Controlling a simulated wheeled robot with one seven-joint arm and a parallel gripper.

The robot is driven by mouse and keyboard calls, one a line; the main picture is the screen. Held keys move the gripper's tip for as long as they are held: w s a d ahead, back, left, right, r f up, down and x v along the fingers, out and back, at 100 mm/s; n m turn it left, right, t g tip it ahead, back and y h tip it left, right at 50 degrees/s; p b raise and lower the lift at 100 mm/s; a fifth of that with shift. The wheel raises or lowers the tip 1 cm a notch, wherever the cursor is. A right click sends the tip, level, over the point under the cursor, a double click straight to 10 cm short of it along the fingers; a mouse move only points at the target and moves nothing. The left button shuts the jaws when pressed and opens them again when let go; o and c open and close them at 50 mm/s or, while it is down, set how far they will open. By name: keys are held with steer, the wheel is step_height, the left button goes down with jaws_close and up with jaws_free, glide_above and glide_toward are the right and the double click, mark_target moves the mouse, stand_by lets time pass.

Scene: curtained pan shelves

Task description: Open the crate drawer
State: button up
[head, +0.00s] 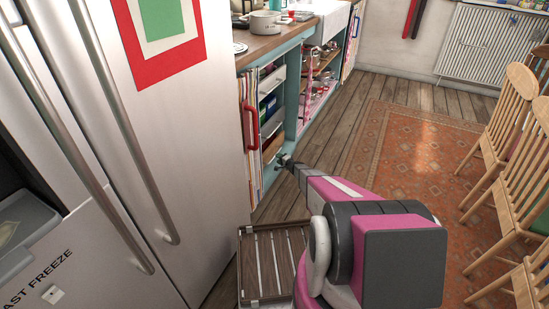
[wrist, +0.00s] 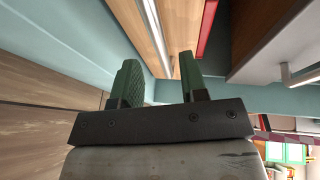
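A brown wooden crate front (head: 272,147) sits low in the teal shelf unit, below the other shelf items; I take it for the crate drawer. My gripper (head: 283,159) is at the shelf opening, just below and right of this front. In the wrist view my gripper (wrist: 160,60) has two green fingers held apart, with nothing visibly held between them. A light wooden face (wrist: 178,25) lies just beyond the fingertips, with a pale metal strip along it. I cannot tell whether the fingers touch it. The crate's inside is hidden.
A steel fridge (head: 130,150) stands close on the left. A striped curtain (head: 252,140) and a red handle (head: 253,127) are beside the shelves. A pot (head: 265,23) stands on the counter. Wooden chairs (head: 515,130) stand right on a patterned rug (head: 425,150); bare floor lies between.

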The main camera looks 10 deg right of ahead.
steer(key=x, duration=0.5)
jaws_close()
steer(key=s+d, duration=0.7)
steer(key=d, duration=0.4)
steer(key=s+d, duration=0.8)
steer(key=d, duration=0.3)
steer(key=s+d, duration=0.7)
steer(key=d, duration=0.4)
steer(key=shift+s+d, duration=0.25)
steer(key=shift+d, duration=0.05)
jaws_free()
steer(key=v, duration=1)
steer(key=shift+s+d, duration=0.2)
steer(key=shift+s, duration=0.15)
